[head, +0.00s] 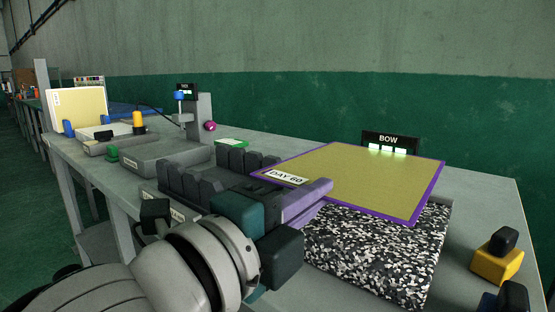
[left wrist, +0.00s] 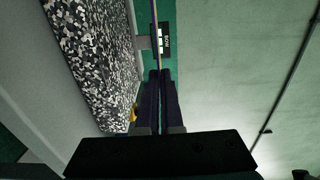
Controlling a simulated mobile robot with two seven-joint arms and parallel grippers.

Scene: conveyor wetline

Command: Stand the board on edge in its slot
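The board (head: 360,180) is a thin yellow-tan panel with a purple rim and a "DAY 60" label on its near left edge. It is held roughly flat over a black-and-white speckled block (head: 365,250). My left gripper (head: 305,200) is shut on the board's near left edge. In the left wrist view the board (left wrist: 156,40) shows edge-on between the fingers (left wrist: 160,100), with a narrow gap between it and the speckled block (left wrist: 95,55). A dark grey rack with upright fins and slots (head: 205,175) stands left of the board, partly hidden by my left arm. My right gripper is not in view.
A "BOW" sign (head: 388,139) stands behind the board. A yellow block with a black knob (head: 497,262) is at the right. Grey trays (head: 165,158), a post (head: 204,115) and an upright cream panel (head: 82,107) stand farther left. The bench's back right is clear.

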